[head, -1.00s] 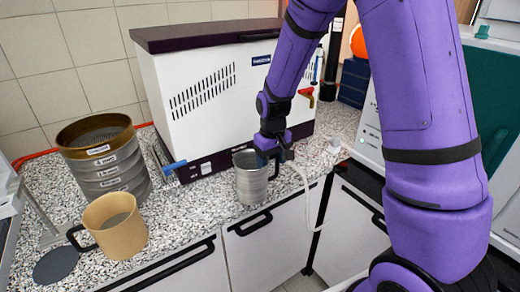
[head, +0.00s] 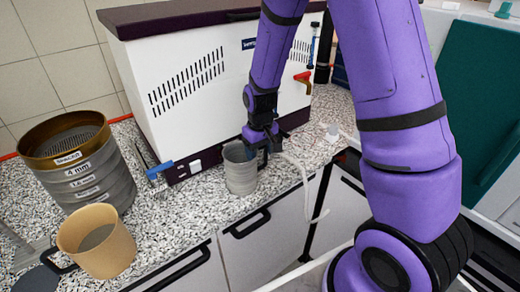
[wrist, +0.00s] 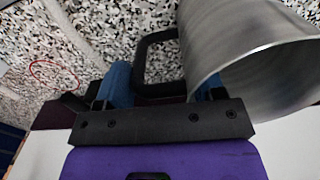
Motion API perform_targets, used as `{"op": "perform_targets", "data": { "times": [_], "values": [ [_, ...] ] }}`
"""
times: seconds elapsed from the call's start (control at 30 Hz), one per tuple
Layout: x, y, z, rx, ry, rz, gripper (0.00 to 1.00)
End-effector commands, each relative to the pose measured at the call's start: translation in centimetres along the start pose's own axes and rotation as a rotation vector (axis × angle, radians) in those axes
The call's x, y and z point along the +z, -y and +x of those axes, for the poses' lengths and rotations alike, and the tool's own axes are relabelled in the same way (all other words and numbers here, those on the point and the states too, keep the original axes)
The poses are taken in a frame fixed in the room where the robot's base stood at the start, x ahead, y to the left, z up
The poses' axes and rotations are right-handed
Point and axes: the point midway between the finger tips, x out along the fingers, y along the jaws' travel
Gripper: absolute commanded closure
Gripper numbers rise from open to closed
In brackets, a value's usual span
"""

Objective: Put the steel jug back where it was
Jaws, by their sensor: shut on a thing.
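The steel jug (head: 240,172) is a grey metal cylinder, upright near the front edge of the speckled counter, in front of the white bath. My gripper (head: 262,143) is at its right rear side. In the wrist view the jug (wrist: 255,50) shows its open, empty-looking mouth at the upper right. Its black handle (wrist: 143,62) lies between the blue fingertips of my gripper (wrist: 163,88), which is shut on it. I cannot tell whether the jug's base touches the counter.
A tan jug (head: 112,255) and a sieve stack (head: 112,185) stand on the counter (head: 205,212) at left. The white bath (head: 190,95) blocks the back. A pale hose (head: 303,190) hangs over the front edge. The wrist view shows a red ring (wrist: 72,72).

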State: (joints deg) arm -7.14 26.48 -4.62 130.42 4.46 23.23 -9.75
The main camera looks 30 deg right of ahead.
Motion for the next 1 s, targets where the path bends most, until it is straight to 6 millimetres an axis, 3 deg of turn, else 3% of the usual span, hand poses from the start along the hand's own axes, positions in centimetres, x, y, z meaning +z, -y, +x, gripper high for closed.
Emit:
{"op": "perform_targets", "data": {
  "times": [0.2,0.23,0.33,0.73,1.0],
  "values": [
    [0.0,0.0,0.3,0.000,0.001,0.000,1.00],
    [0.0,0.0,0.3,0.000,0.001,0.000,0.33],
    [0.0,0.0,0.3,0.000,0.001,0.000,0.12],
    [-0.1,0.0,-0.5,0.000,-0.002,0.000,0.12],
    [-0.1,0.0,-5.0,0.000,-0.005,0.000,0.12]
  ]
}}
